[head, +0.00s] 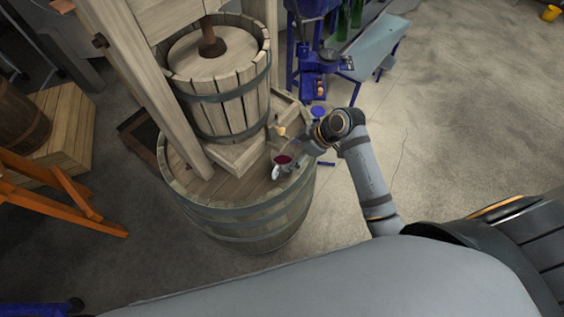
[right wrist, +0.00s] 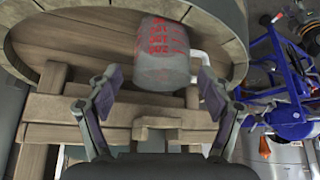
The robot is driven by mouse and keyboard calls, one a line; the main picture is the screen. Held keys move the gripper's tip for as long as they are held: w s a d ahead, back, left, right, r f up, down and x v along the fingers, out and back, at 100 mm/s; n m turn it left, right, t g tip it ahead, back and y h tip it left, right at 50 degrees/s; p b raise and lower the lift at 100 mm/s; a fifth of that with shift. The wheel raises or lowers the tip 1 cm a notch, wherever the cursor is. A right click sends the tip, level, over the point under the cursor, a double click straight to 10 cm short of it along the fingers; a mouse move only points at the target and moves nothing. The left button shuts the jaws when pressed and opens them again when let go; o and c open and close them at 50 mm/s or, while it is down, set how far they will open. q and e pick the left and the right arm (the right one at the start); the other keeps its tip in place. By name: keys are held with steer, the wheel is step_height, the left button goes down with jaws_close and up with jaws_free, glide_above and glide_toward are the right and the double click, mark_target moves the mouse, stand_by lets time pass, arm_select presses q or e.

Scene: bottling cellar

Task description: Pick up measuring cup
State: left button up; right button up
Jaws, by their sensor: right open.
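The measuring cup (right wrist: 163,58) is a greyish, see-through cup with red markings and a handle on its right side in the right wrist view. It stands on the barrel top (head: 250,190), near the right rim; in the head view the cup (head: 283,159) shows dark red and is partly covered by my gripper. My right gripper (right wrist: 160,88) is open, one finger to each side of the cup's near end, with gaps visible. It also shows in the head view (head: 279,152), at the barrel's right side. My left gripper is not in view.
A wooden basket press (head: 225,90) with thick beams stands on the barrel, close to the cup's left. A blue machine (head: 318,60) and a bench (head: 372,47) stand behind. An orange trestle (head: 65,195) is at left. The floor at right is open.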

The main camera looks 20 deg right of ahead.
mark_target(285, 158)
steer(key=x, duration=0.4)
steer(key=shift+s+a+p, duration=0.1)
steer(key=shift+a+p, duration=0.1)
steer(key=shift+p, duration=0.2)
steer(key=c, duration=1)
